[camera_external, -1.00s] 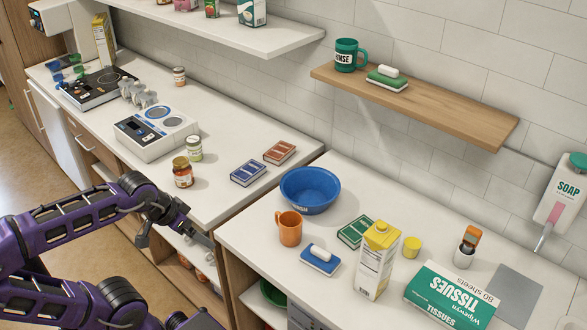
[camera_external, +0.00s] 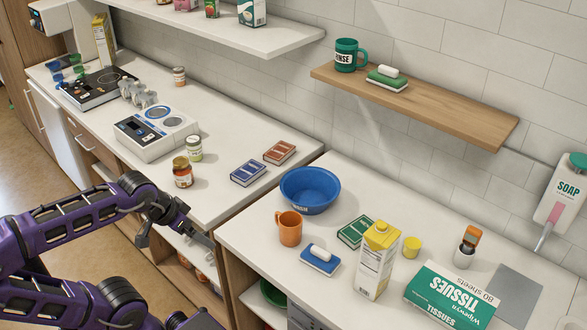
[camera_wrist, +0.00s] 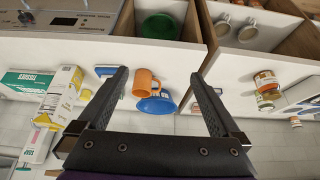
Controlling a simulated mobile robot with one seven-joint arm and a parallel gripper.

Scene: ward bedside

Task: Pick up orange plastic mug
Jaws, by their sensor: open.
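The orange mug (camera_external: 290,231) stands upright on the near left part of the right-hand counter, its handle toward the left, just in front of a blue bowl (camera_external: 310,193). In the wrist view the orange mug (camera_wrist: 145,85) shows in the gap between my fingers, some way beyond them, with the blue bowl (camera_wrist: 156,106) next to it. My gripper (camera_wrist: 158,75) is open and empty. In the external view my gripper (camera_external: 202,238) is left of the mug, clearly apart from it, near the front edges of the counters.
A blue sponge holder with a white bar (camera_external: 320,260) lies close to the mug's right. The counter's front edge (camera_external: 250,269) lies between gripper and mug.

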